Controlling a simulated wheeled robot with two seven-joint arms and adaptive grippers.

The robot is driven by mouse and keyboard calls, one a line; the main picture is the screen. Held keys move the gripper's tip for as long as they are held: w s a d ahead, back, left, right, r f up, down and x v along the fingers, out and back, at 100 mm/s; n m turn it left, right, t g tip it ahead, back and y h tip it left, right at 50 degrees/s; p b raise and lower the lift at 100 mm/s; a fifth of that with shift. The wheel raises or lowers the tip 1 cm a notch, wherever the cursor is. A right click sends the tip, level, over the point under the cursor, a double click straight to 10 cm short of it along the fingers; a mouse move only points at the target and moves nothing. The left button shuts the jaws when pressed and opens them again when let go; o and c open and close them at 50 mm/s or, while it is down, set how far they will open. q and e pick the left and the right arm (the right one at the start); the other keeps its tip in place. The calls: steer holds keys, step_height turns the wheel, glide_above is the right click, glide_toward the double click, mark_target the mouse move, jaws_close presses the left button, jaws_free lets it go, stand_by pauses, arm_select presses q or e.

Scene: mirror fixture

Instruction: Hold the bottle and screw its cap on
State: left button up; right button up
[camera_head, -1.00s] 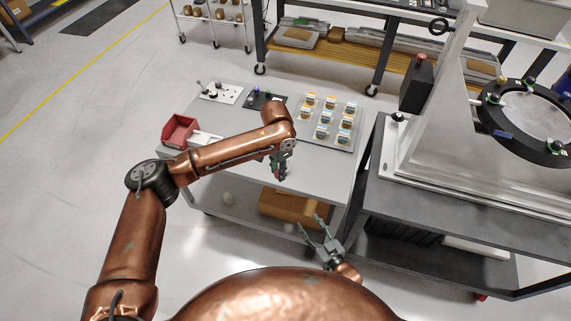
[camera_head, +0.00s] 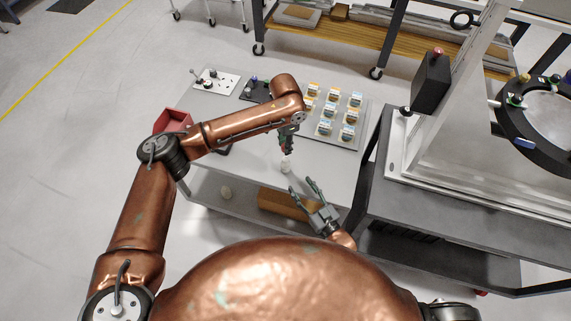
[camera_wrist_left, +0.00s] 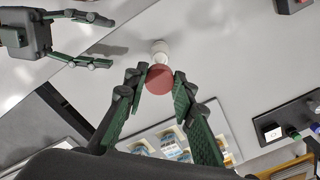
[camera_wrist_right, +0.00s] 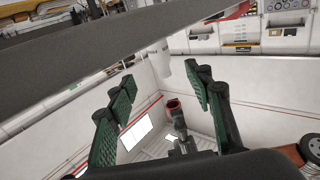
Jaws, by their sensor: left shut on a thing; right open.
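The white bottle (camera_head: 286,166) stands upright on the grey table, near its front edge. In the left wrist view the bottle (camera_wrist_left: 160,48) shows just beyond the red cap (camera_wrist_left: 159,79). My left gripper (camera_head: 287,146) points down above the bottle, shut on the cap (camera_wrist_left: 160,86). In the right wrist view the cap (camera_wrist_right: 173,103) appears apart from the bottle (camera_wrist_right: 161,62), its hollow side facing it. My right gripper (camera_head: 302,187) is open and empty at the table's front edge, its fingers pointing toward the bottle. It also shows in the left wrist view (camera_wrist_left: 98,40).
A tray of several small boxes (camera_head: 350,142) lies at the table's right. A red bin (camera_head: 172,121) is at the left; switch panels (camera_head: 215,82) lie at the back. A cardboard box (camera_head: 280,203) is on the lower shelf. A dark bench (camera_head: 440,195) stands close on the right.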

mark_target(288, 168)
steer(key=shift+w+a+f, duration=0.1)
steer(key=shift+w+a, duration=0.05)
steer(key=shift+w, duration=0.25)
steer(key=x, duration=1.1)
steer(key=shift+w+a, duration=0.1)
steer(key=shift+a, duration=0.1)
steer(key=shift+c, duration=0.3)
jaws_close()
